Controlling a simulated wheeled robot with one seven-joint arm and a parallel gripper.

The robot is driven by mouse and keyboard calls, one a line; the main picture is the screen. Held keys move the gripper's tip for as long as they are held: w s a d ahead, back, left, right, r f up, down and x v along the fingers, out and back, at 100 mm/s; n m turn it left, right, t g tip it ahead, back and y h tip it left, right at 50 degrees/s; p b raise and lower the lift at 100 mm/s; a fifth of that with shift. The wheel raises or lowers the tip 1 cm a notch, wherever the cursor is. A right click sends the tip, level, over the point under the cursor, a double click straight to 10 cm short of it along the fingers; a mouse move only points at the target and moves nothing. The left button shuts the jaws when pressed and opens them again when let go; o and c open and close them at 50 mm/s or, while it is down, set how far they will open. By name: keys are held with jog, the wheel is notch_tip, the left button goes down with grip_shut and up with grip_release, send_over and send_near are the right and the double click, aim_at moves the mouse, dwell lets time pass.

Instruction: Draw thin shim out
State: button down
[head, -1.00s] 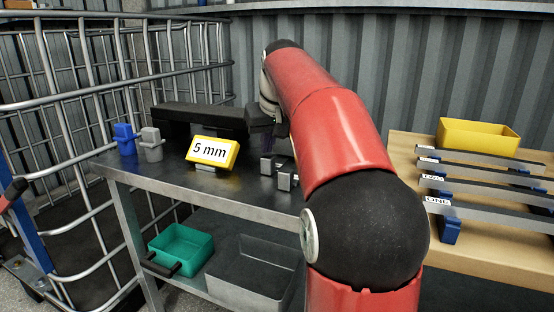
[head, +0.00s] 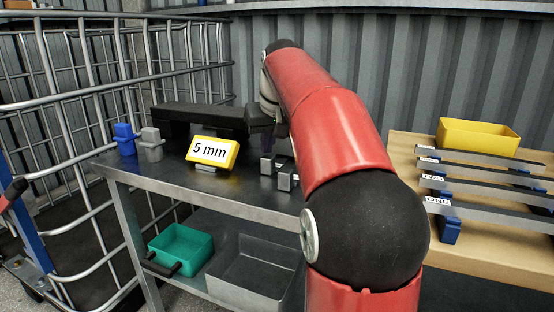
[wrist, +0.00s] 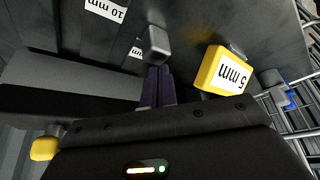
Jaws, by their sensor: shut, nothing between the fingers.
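My gripper (wrist: 158,88) shows in the wrist view with its two dark purple fingers together and nothing between them. Their tips are close to a grey block (wrist: 155,46), just beyond them; I cannot tell if they touch. In the head view my gripper (head: 267,140) is mostly hidden behind my arm, above the metal bench. Two small grey blocks (head: 286,178) stand on the bench below it. A yellow sign reading "5 mm" (head: 212,151) stands left of them. White labels, one reading "10 mm" (wrist: 106,10), lie near the grey block. I cannot make out the thin shim itself.
A wire cage (head: 100,100) borders the left. A wooden table (head: 480,262) on the right carries several labelled strips and a yellow bin (head: 478,137).

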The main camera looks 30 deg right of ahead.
jog(key=shift+f, duration=0.25)
jog(key=shift+a, duration=0.1)
jog(key=shift+s+a+b, duration=0.5)
jog(key=shift+s+a, duration=0.3)
jog(key=shift+a, duration=0.2)
jog(key=shift+s+a+b, duration=0.5)
jog(key=shift+s+a, duration=0.3)
jog(key=shift+a, duration=0.2)
notch_tip(320, 180, up, 6)
jog(key=p, duration=0.6)
jog(key=s+a+f, duration=0.5)
jog(key=s+f, duration=0.5)
jog(key=s, duration=0.1)
jog(key=s+a+f+n, duration=0.1)
jog(key=s+a+f, duration=0.5)
jog(key=s+f, duration=0.4)
jog(key=shift+s+a+y, duration=0.2)
jog(key=shift+s+y, duration=0.1)
jog(key=shift+s, duration=0.95)
